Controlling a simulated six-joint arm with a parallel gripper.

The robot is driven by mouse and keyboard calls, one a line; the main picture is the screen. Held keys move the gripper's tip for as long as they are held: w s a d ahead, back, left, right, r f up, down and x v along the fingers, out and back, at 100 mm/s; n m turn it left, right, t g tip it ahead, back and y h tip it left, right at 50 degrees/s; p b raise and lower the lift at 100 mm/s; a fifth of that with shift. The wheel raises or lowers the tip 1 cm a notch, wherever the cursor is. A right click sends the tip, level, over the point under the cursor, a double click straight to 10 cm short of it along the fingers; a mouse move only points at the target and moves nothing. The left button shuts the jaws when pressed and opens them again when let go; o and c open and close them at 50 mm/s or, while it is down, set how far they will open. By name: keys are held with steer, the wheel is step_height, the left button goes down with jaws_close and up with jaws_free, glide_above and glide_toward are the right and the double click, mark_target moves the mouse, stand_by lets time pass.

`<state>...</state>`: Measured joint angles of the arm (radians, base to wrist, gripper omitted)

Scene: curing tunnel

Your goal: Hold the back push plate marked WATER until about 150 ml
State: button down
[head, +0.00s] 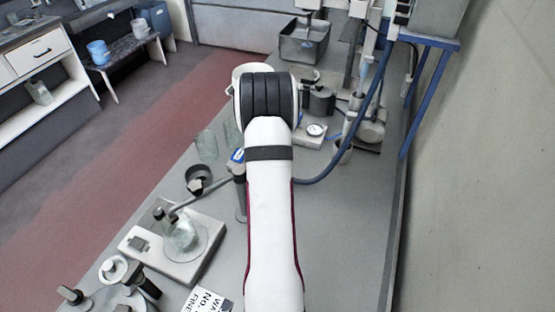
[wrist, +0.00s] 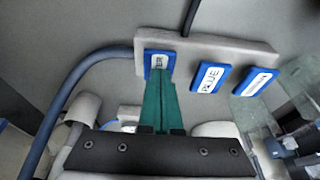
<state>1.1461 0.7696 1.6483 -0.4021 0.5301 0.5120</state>
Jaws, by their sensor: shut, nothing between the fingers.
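A blue push plate with a white label (wrist: 159,58) sits at the left end of a pale panel in the wrist view. Only the letters "ER" of its label show clearly; the green fingers cover its lower part. My gripper (wrist: 161,76) is shut with nothing between its fingers, and its tips overlap this plate. I cannot tell whether they press it. Two more blue plates, a middle one (wrist: 209,77) and a right one (wrist: 256,80), sit apart from the fingers. No water stream or filling vessel shows clearly.
A thick blue-grey hose (wrist: 82,78) curves left of the panel (wrist: 228,47). In the head view a glass flask (head: 182,236) stands on a white device (head: 152,248) at the left. The right bench strip is clear.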

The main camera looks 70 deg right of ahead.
steer(key=shift+s+a+f, duration=0.2)
steer(key=shift+a+f, duration=0.2)
steer(key=shift+f, duration=0.05)
steer(key=r, duration=0.5)
steer(key=shift+w+d+r, duration=0.15)
steer(key=shift+d, duration=0.15)
steer(key=v, duration=0.9)
steer(key=shift+r, duration=0.3)
stand_by(1.0)
